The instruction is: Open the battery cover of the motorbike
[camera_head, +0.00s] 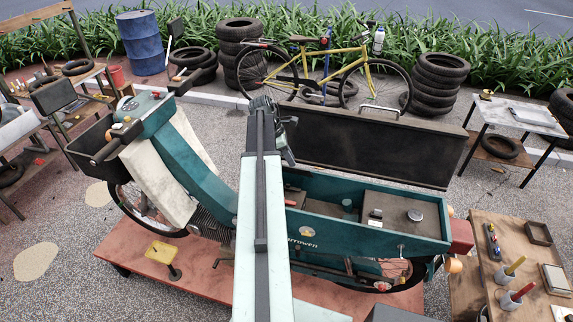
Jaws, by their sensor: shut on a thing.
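The teal motorbike (185,160) stands on a low red platform. Its long dark cover (380,148), which I take to be the battery cover, stands raised behind the open teal compartment (330,188), with a metal handle on its top edge. My arm reaches up from the bottom centre. My gripper (268,108) is at the left end of the raised cover and appears shut on it; the fingertips and exact contact are mostly hidden by my arm. Inside the open compartment are a grey box with a round cap (414,215) and a small bottle.
A tool table (525,235) stands close at the right. A yellow bicycle (330,70), tyre stacks (437,85) and a blue drum (141,42) stand behind. A white-topped table (515,114) is at the right back. Cluttered benches line the left. Paved ground lies open between them.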

